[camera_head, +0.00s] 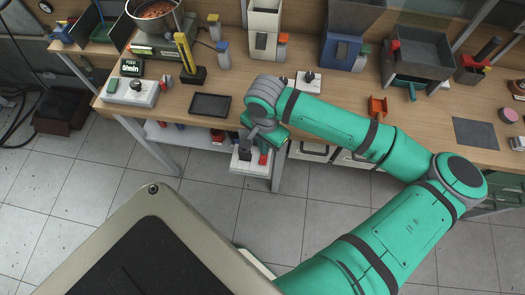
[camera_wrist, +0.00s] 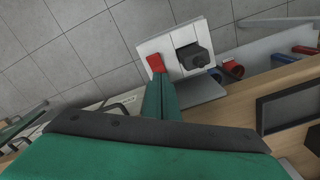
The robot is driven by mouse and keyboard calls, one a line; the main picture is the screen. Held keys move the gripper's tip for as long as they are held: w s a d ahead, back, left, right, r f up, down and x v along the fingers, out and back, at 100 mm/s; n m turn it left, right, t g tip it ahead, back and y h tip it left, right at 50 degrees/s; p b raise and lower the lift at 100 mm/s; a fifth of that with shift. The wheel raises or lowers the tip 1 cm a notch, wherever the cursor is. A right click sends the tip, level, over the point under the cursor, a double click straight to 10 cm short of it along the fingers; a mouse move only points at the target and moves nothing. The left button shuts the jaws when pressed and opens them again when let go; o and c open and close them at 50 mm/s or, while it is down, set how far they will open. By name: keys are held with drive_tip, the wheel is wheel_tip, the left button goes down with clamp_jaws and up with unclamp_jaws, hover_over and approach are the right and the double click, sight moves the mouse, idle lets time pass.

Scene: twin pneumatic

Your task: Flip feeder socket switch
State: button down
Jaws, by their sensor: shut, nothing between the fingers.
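A white socket panel (camera_wrist: 172,40) hangs at the table's front edge. It carries a black plug or adapter (camera_wrist: 192,57) in its middle. The panel also shows low in the head view (camera_head: 240,168), below the table edge, partly covered by my arm. My gripper (camera_wrist: 160,84) is shut and empty, with its tips close by the left red switch in the wrist view. I cannot tell whether they touch it.
A shelf with small parts lies under the table. The floor in front is clear.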

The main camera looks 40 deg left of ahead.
drive_tip(key=shift+r, duration=2.55)
